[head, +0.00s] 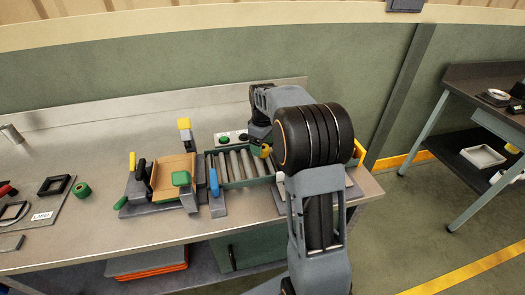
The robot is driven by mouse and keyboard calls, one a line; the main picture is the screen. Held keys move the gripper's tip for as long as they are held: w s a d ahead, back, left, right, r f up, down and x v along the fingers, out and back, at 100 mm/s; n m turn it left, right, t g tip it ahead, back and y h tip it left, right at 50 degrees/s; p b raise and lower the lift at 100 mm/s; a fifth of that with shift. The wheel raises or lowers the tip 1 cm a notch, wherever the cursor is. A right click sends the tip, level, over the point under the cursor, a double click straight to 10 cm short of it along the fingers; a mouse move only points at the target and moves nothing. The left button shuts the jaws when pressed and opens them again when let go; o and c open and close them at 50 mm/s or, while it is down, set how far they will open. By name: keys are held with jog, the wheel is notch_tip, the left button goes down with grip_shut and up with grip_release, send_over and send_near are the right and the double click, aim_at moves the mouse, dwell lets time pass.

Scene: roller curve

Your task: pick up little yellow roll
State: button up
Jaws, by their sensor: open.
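A small yellow piece (265,150), which may be the little yellow roll, shows at the right end of the roller conveyor (239,184), partly hidden by my arm. My gripper (259,141) points down right beside it, above the conveyor's right end. The jaws are open; the fingertips are small and partly hidden, so I cannot tell whether they touch or surround the piece.
Left of the rollers stands a tan fixture (173,175) with green, black and blue handles. A yellow-topped post (184,124) and a button box (231,137) stand behind. A green roll (81,190) lies left. The bench (90,150) is clear at back left.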

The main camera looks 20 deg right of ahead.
jog(key=shift+f, duration=1.1)
jog(key=shift+c, duration=0.2)
jog(key=c, duration=0.9)
jog(key=shift+r, duration=0.2)
jog(key=shift+c, duration=0.2)
